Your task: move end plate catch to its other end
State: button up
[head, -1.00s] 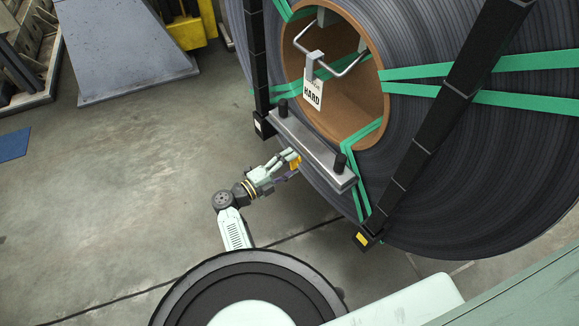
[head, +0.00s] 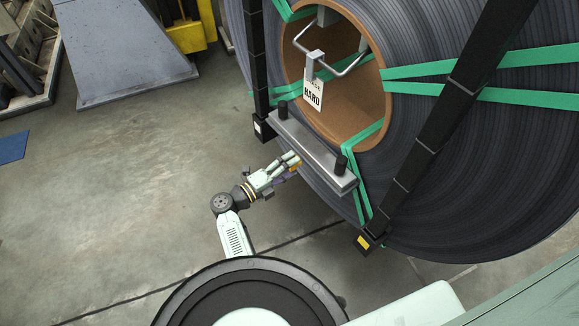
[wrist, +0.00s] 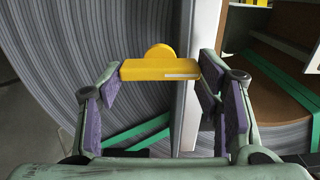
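The yellow end plate catch (wrist: 160,69), a bar with a rounded tab and a pale slot at its right, lies across the grey end plate's edge in the wrist view. In the head view, a small bit of it (head: 297,167) shows by the fingers. The steel end plate (head: 306,147), with a black post near each end, lies across the coil's face. My gripper (wrist: 159,82) is open, its purple-padded fingers at either end of the catch. I cannot tell whether they touch it. It also shows in the head view (head: 292,163).
The big strip coil (head: 440,190) fills the right, bound by green straps and black bands. A white "HARD" tag (head: 313,95) hangs at its brown core (head: 360,105). A yellow block (head: 365,241) sits at a band's lower end.

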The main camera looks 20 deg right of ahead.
jog(key=o, duration=0.4)
jog(key=v, duration=1.2)
dwell(0.3)
